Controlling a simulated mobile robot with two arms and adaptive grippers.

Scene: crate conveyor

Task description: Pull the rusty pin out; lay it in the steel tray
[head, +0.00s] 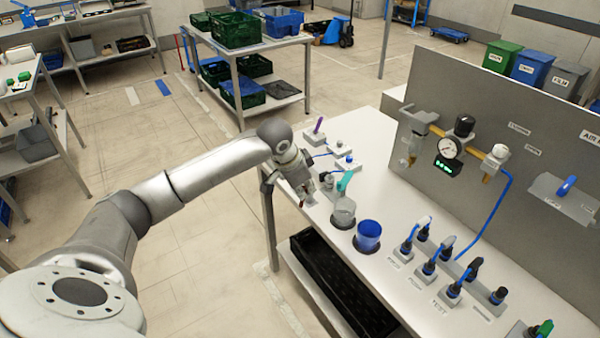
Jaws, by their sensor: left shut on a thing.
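My left gripper (303,194) hangs at the left edge of the white workbench (397,246), pointing down. It is shut on a small dark reddish thing that shows at its tips, which looks like the rusty pin (302,204). The pin is very small here, and its lower end and whether it touches anything cannot be made out. I cannot make out a steel tray for certain. My right gripper is out of view.
Blue-hosed fittings (428,262) line the right. A grey panel (480,115) with a gauge closes the back.

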